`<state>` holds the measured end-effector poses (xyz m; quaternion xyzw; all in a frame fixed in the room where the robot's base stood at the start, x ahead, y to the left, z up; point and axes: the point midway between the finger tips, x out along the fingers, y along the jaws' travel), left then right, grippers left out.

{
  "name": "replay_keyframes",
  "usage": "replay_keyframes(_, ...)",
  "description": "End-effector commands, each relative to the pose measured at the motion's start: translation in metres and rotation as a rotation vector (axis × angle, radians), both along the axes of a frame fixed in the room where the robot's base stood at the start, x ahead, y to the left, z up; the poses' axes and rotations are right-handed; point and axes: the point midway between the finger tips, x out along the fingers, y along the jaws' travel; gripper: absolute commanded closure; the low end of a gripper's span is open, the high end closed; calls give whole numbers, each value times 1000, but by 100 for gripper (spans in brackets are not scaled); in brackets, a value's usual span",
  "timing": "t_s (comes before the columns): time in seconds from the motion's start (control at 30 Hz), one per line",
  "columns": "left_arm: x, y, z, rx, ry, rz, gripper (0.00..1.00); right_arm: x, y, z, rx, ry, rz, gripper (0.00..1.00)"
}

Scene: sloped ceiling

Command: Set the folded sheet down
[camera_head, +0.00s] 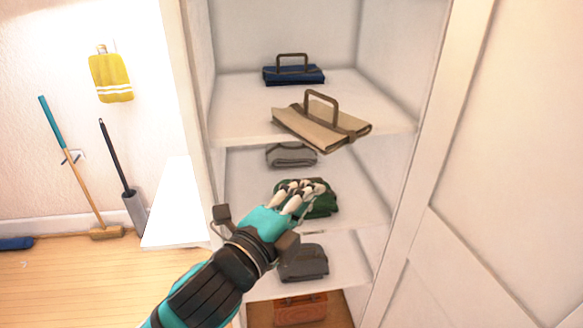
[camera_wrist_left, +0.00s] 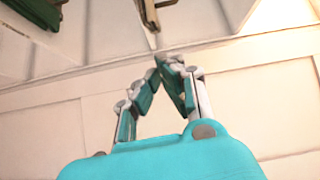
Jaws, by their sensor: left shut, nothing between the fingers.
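Several folded cloths lie in a white cupboard, and I cannot tell for certain which one is the folded sheet. A beige folded sheet with a brown strap and handle (camera_head: 310,124) lies askew on the upper shelf, its near corner at or over the front edge. My left gripper (camera_head: 303,190) is below it, in front of the middle shelf, and partly covers a green folded cloth (camera_head: 324,204). In the left wrist view the left gripper's fingertips (camera_wrist_left: 170,62) are together and empty. My right gripper is not in view.
A dark blue folded cloth with a handle (camera_head: 293,75) lies behind the beige one. Grey folded cloths (camera_head: 291,156) (camera_head: 303,262) lie lower, and a reddish-brown case (camera_head: 300,310) is at the bottom. The cupboard door (camera_head: 500,180) is on the right; brushes (camera_head: 134,208) stand left.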

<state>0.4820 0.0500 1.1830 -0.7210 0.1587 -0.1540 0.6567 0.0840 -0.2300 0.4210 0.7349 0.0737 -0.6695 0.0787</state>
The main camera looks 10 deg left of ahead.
Motion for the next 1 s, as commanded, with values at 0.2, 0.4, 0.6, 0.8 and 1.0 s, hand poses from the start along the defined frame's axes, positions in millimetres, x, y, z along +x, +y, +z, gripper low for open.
replay_keyframes(0.2,3,-10,-5,86,-32,-28,100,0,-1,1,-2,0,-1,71)
replay_keyframes(0.4,34,-26,-3,82,-28,-25,100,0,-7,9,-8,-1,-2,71)
replay_keyframes(0.6,73,-46,-2,83,-30,-25,100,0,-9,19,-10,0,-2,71)
replay_keyframes(0.8,106,-45,-3,85,-29,-22,100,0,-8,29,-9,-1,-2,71)
replay_keyframes(1.0,121,-40,-5,84,-29,-24,100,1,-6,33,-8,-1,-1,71)
